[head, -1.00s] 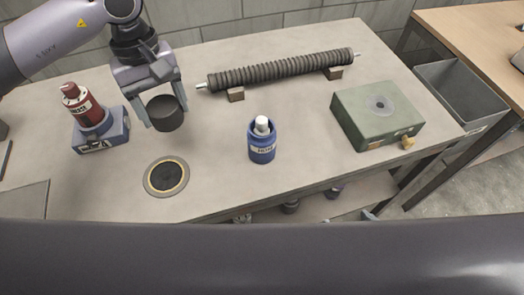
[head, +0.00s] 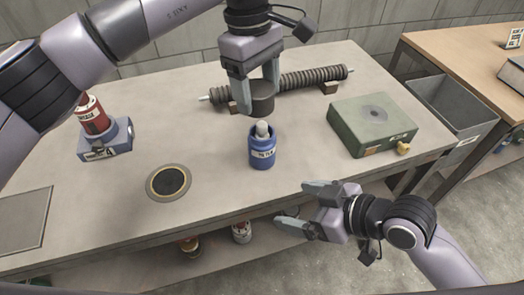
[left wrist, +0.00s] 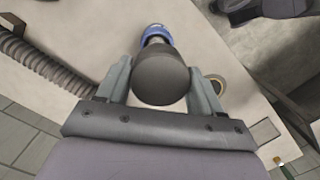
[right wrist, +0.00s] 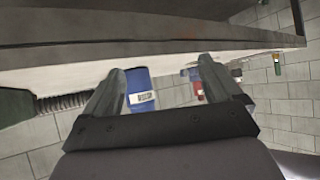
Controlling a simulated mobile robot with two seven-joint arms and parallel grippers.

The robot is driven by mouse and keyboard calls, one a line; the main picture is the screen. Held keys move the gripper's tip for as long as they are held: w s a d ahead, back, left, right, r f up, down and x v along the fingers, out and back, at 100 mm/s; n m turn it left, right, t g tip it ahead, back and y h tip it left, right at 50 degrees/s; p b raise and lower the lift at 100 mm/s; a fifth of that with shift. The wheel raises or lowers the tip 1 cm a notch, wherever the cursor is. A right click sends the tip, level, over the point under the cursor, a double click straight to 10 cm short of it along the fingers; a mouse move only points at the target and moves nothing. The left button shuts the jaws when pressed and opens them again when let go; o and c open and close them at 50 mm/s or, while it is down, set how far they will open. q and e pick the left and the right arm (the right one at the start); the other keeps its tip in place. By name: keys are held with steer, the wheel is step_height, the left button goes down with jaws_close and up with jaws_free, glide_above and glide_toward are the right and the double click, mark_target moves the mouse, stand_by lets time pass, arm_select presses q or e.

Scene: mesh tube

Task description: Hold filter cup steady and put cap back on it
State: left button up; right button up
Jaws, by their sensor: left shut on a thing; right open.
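The blue filter cup (head: 262,152) stands upright on the bench with a white filter (head: 262,130) sticking out of its top. My left gripper (head: 254,92) is shut on the dark round cap (head: 258,98), held above and slightly behind the cup, apart from it. In the left wrist view the cap (left wrist: 162,78) sits between the fingers and partly hides the cup (left wrist: 155,36). My right gripper (head: 296,208) is open and empty, in front of the bench edge, below and right of the cup. The right wrist view shows the cup (right wrist: 140,92) beyond its fingers.
A ribbed mesh tube (head: 300,80) lies on supports at the back. A green box (head: 370,124) stands right. A ringed dark disc (head: 168,182) and a red canister (head: 93,115) in a blue holder are left. The bench around the cup is clear.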

arm_select(q)
steer(key=shift+d+r, duration=0.1)
steer(key=shift+d, duration=0.25)
arm_select(e)
step_height(320, 180, up, 3)
steer(key=w+a+n+y, duration=0.1)
steer(key=w+n+y, duration=0.1)
steer(key=w, duration=0.1)
steer(key=y, duration=0.1)
glide_toward(272, 145)
steer(key=shift+w+a+f, duration=0.1)
steer(key=shift+w+f, duration=0.5)
steer(key=shift+f, duration=0.1)
steer(key=x, duration=1.2)
steer(key=shift+a+r, duration=0.1)
steer(key=c, duration=1.5)
arm_select(q)
steer(key=shift+f, duration=2.5)
steer(key=shift+f, duration=0.85)
